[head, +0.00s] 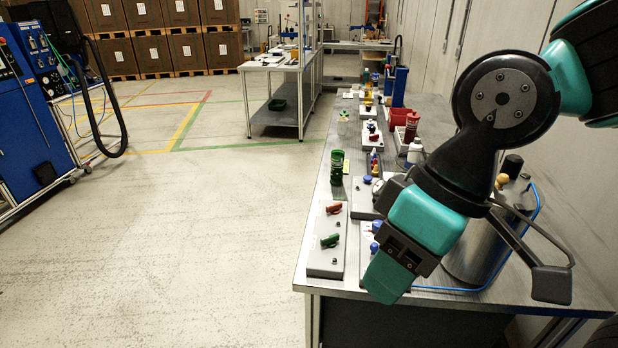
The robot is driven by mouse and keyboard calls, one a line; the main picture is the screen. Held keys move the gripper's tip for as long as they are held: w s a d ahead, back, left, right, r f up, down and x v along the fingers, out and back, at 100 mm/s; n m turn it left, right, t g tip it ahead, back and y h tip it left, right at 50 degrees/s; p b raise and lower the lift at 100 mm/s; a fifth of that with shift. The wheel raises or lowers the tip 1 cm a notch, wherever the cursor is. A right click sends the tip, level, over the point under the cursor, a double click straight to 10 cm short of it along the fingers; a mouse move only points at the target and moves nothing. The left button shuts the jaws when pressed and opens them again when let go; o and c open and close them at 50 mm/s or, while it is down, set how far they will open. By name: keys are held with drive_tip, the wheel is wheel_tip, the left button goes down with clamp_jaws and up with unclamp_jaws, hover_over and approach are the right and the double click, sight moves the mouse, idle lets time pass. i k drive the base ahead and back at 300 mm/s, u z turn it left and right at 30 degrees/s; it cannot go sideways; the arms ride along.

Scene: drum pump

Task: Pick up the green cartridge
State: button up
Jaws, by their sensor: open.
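The green cartridge (337,167) is a dark green cylinder standing upright near the left edge of the long grey workbench (318,188). My gripper (388,278) hangs from my teal and black arm over the front of the bench, nearer to the camera and to the right of the cartridge. It is open and clear of the cartridge. Its fingers are seen at a poor angle, and I see nothing between them. My arm hides part of the bench's right side.
A plate with red and green handles (326,240) lies at the bench's front left. A metal drum (475,255) with a blue hose stands behind my arm. The floor left of the bench is open.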

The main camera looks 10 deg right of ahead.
sight(337, 156)
drive_tip(key=u, duration=1.2)
drive_tip(key=i, duration=3.4)
drive_tip(key=z, duration=2.7)
drive_tip(key=i, duration=0.5)
